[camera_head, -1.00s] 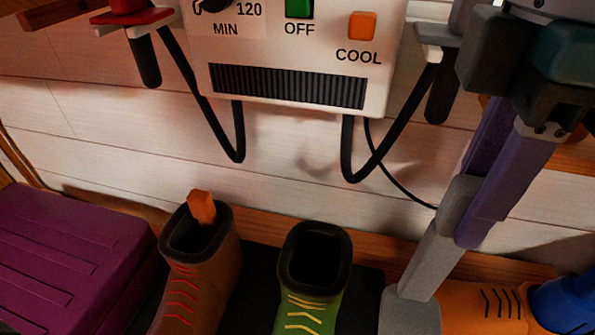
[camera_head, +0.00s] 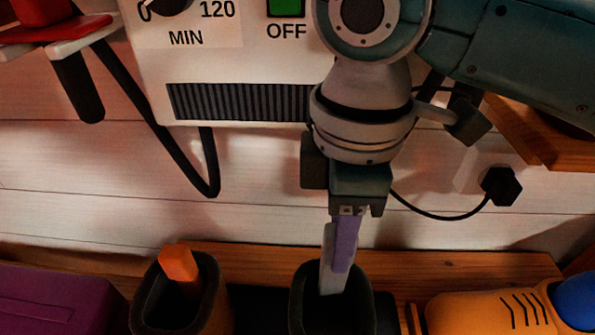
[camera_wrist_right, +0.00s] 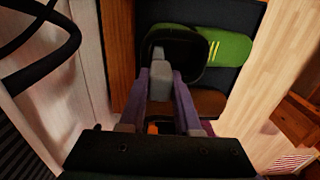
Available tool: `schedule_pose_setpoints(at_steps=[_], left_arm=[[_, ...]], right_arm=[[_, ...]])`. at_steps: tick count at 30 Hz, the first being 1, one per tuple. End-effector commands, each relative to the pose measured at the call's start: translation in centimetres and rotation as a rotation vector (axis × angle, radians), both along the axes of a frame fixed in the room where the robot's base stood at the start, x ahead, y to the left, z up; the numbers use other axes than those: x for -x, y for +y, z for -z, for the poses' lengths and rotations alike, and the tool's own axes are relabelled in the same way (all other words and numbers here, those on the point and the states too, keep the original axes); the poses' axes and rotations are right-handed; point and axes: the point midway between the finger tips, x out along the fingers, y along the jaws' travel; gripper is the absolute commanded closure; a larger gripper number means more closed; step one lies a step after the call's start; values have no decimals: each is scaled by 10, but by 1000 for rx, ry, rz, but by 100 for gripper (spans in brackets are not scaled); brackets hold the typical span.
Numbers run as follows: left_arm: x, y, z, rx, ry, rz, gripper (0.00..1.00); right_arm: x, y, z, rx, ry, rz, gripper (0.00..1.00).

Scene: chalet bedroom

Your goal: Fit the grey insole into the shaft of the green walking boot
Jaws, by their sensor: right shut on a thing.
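The green walking boot (camera_wrist_right: 225,47) shows its green foot and dark shaft opening in the right wrist view. In the head view only its dark collar (camera_head: 365,305) shows, at the bottom centre. My right gripper (camera_head: 341,262) is above this opening, pointing down, with its purple fingers shut on the grey insole (camera_head: 331,275). In the right wrist view the insole (camera_wrist_right: 159,80) sits between the fingers and overlaps the opening. My left gripper is not in view.
A brown boot with an orange piece (camera_head: 180,265) in its shaft stands to the left. A white heater unit (camera_head: 240,65) with black tubes hangs on the wall behind. A purple case (camera_head: 50,300) is at far left.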

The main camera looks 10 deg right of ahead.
Motion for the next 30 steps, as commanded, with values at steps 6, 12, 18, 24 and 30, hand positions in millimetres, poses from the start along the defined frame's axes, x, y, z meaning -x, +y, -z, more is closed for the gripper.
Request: schedule_pose_setpoints(at_steps=[6,12,18,24,30], left_arm=[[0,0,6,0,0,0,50],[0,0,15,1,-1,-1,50],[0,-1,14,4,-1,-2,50],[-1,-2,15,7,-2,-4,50],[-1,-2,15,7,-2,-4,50]], right_arm=[[0,0,23,0,1,0,100],[0,0,54,1,1,0,100],[0,0,57,-1,-1,-1,100],[0,0,59,0,-1,0,100],[0,0,60,0,-1,0,52]])
